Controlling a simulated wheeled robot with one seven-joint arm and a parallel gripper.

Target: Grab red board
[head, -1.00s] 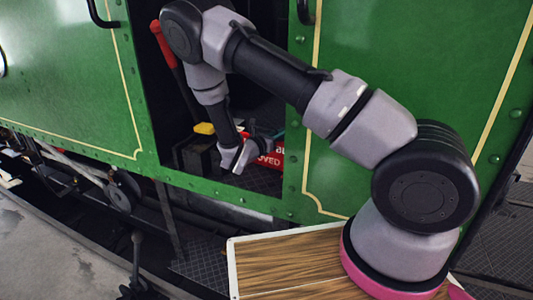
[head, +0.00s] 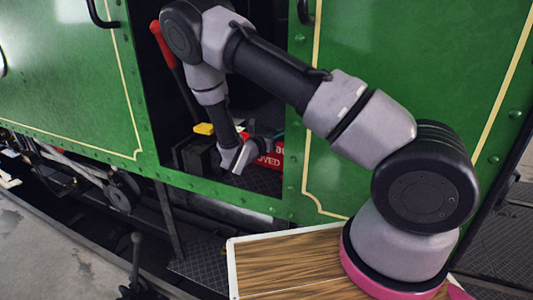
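The red board (head: 271,158) with white lettering lies inside the dark doorway of the green tram, low and near the right door edge. My gripper (head: 237,170) is inside the doorway, just left of the board, pointing down above the dark patterned floor. The gripper and wrist hide the board's left part. I cannot tell whether the gripper touches the board. The fingers are small in the head view, and whether they are open or shut is unclear.
A yellow object (head: 204,129) sits left of my gripper in the doorway. A red-handled lever (head: 163,44) stands at the doorway's left side. The green tram wall (head: 400,50) frames the opening on both sides. A wooden board with a white rim (head: 285,262) is below my arm.

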